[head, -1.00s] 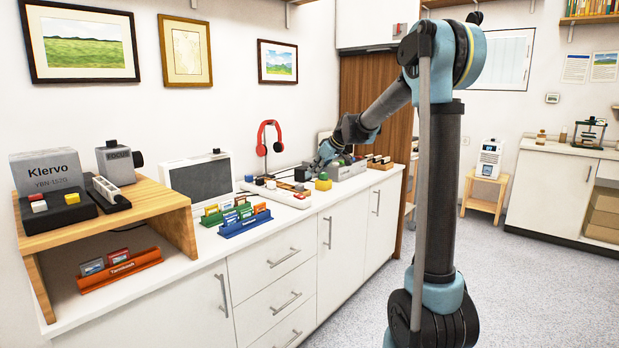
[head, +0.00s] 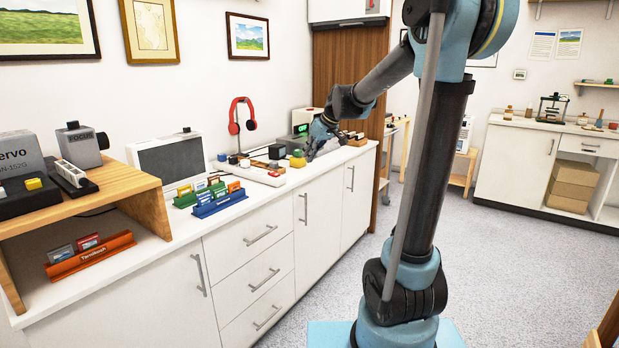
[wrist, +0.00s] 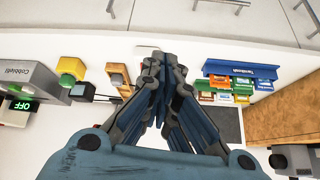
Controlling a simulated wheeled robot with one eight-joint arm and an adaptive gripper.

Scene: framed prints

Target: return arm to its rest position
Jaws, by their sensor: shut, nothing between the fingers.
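My arm (head: 385,85) reaches across the picture to the white counter (head: 185,225) along the left wall. My gripper (head: 318,138) is over the far part of that counter, near the small box with the yellow button (head: 298,158). In the wrist view the fingers of my gripper (wrist: 164,58) are together at the tips, with nothing between them. The white counter top lies below them. I cannot tell the exact height of the fingertips above the counter.
Blue and green card racks (head: 218,203), a dark-screened device (head: 170,160) and red headphones (head: 238,115) stand on the counter. A wooden riser (head: 110,185) is at the near left. The speckled floor (head: 500,270) on the right is mostly clear.

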